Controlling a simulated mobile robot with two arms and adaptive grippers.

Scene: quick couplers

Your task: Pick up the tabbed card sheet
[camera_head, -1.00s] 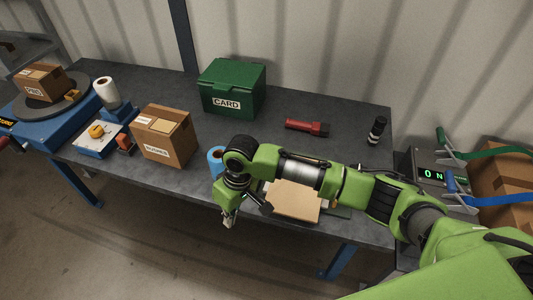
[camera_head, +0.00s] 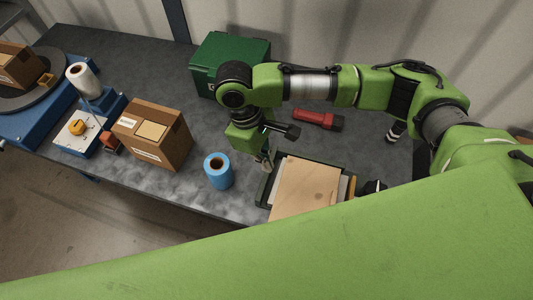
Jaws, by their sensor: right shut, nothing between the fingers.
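A tan card sheet (camera_head: 307,188) lies on top of a stack in a dark green tray (camera_head: 265,190) at the table's front edge. Pale sheet edges show under it, and a tan strip shows at its right. Whether it has a tab cannot be made out, and its lower part is hidden behind my green arm link. My right gripper (camera_head: 266,163) is shut and empty, pointing down by the tray's back left corner. Whether it touches the tray cannot be told. My left gripper is not in view.
A blue roll (camera_head: 218,171) stands just left of the tray. A brown box (camera_head: 153,137) stands farther left. A red tool (camera_head: 318,119) lies behind the tray, and a green box (camera_head: 205,80) stands at the back, partly covered by my arm.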

